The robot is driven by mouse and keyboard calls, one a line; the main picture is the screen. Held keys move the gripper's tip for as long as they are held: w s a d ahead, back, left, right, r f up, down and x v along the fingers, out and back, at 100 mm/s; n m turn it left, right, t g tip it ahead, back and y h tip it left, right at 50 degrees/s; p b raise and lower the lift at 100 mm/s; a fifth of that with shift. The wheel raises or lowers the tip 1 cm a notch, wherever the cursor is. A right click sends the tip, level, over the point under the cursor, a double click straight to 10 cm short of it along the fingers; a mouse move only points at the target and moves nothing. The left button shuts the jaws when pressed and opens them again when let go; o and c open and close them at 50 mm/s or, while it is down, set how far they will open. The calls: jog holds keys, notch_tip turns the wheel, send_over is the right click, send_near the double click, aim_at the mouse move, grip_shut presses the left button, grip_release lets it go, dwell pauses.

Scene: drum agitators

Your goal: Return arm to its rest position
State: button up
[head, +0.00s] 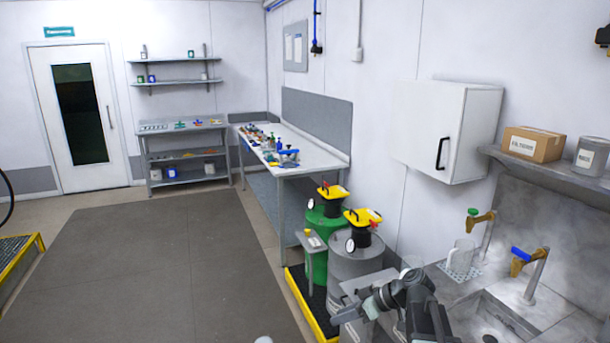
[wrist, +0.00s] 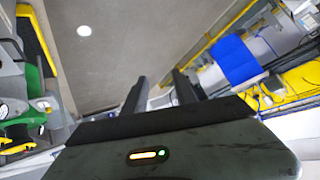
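My arm and gripper (head: 356,307) show at the bottom of the head view, in front of the grey drum and left of the sink. In the wrist view the two dark fingers of my gripper (wrist: 160,84) stand apart, with nothing visible held between them. The gripper is open. The arm's lower part is cut off by the frame edge.
A grey drum (head: 356,265) and a green drum (head: 317,262), both with yellow-topped units, stand beside the arm. The sink (head: 490,322) with taps is on the right. A wall cabinet (head: 430,128) hangs above. The floor mat (head: 165,265) at left is clear.

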jog(key=s+a+f+m+g+h+b, duration=0.1)
jog(key=s+a+f+m+g+h, duration=0.1)
jog(key=s+a+f+h, duration=0.35)
jog(key=s+d+f+m+h, duration=0.2)
jog(key=s+d+m, duration=0.1)
jog(key=d+m, duration=0.1)
jog(key=s+d+f+m+g+h, duration=0.1)
jog(key=s+d+f+m+h, duration=0.1)
jog(key=d, duration=0.5)
jog(key=shift+s+d+f+m, duration=0.25)
jog(key=shift+s+f+m, duration=0.25)
jog(key=shift+m, duration=0.9)
